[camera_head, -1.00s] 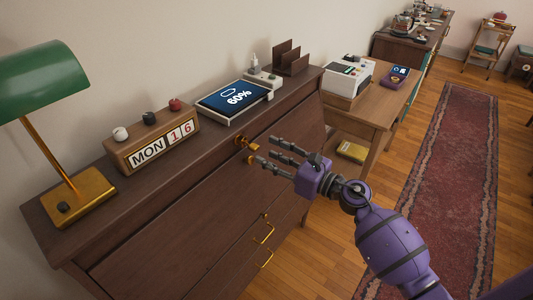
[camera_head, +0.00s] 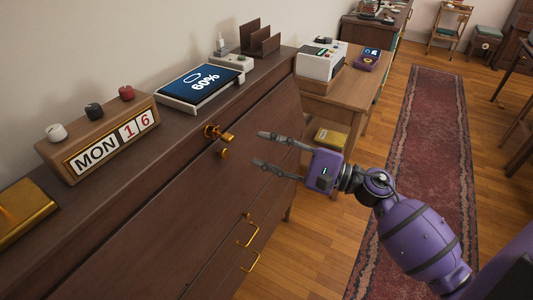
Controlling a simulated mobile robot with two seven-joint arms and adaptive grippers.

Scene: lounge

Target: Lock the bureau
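The bureau (camera_head: 150,225) is dark brown wood with a large front panel, which looks closed. A brass key-like fitting (camera_head: 213,131) sits near the top edge of its front, with a small brass knob (camera_head: 223,153) just below it. My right gripper (camera_head: 261,148) is open and empty, its fingers apart and pointing left toward the brass parts. The fingertips are a short way to the right of them and do not appear to touch. My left gripper is not in view.
On the bureau top stand a calendar block (camera_head: 104,138) reading MON 16, a tablet (camera_head: 201,87) showing 60%, and a letter rack (camera_head: 260,40). Brass drawer handles (camera_head: 248,232) stick out lower down. A side table (camera_head: 352,97) stands beyond. The floor beside the red rug (camera_head: 430,160) is clear.

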